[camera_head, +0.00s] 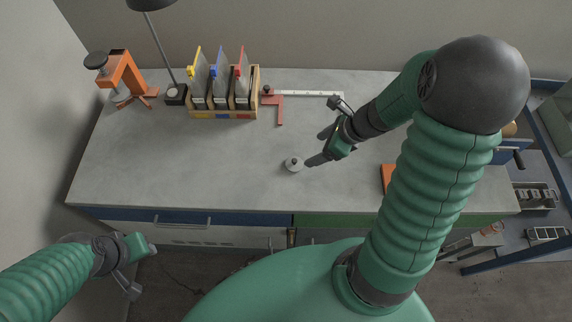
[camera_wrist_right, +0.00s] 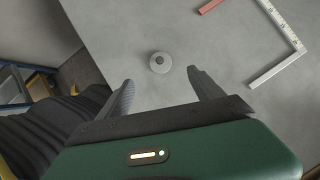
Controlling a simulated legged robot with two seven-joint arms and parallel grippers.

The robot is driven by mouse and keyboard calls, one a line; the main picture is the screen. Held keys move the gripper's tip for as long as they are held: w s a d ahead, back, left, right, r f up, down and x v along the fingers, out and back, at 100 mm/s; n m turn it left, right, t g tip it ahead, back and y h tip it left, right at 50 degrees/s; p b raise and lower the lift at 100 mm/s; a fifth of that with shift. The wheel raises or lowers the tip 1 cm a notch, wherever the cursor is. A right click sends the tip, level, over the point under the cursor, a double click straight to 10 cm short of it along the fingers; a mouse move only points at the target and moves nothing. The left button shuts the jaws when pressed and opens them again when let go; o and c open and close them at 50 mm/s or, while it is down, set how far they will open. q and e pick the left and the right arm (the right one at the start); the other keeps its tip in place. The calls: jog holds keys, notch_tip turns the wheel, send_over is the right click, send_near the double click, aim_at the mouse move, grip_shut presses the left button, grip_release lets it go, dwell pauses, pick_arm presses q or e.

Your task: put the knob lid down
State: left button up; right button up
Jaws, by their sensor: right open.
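The knob lid (camera_head: 293,164) is a small round grey disc with a knob on top. It lies on the concrete bench top near the middle of its front part. In the right wrist view the lid (camera_wrist_right: 160,62) sits beyond and between my two fingertips, apart from both. My right gripper (camera_head: 316,148) is open and empty beside the lid, just to its right; its fingers also show in the right wrist view (camera_wrist_right: 158,78). My left gripper (camera_head: 141,266) is in front of the bench at lower left, below the bench top, with nothing seen in it.
A wooden rack (camera_head: 224,113) with yellow, blue and red-tabbed panels stands at the back. An orange clamp (camera_head: 124,76) and a lamp (camera_head: 163,45) are left of it. A red and white square (camera_head: 281,96) lies right of it. An orange object (camera_head: 387,177) is partly hidden by my right arm.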

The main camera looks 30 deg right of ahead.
jog(key=b, duration=0.2)
send_near(297, 161)
jog(key=x, duration=0.4)
jog(key=shift+w+a+f, duration=0.15)
jog(key=shift+w+f, duration=0.1)
jog(key=shift+w, duration=0.1)
jog(key=shift+w+f, duration=0.15)
jog(key=shift+f, duration=0.2)
jog(key=x, duration=0.1)
jog(key=b+x, duration=0.2)
jog(key=x, duration=0.1)
jog(key=shift+s+f, duration=0.1)
jog(key=shift+s, duration=0.15)
jog(key=shift+w+a+f, duration=0.15)
jog(key=shift+w, duration=0.05)
jog(key=c, duration=1.4)
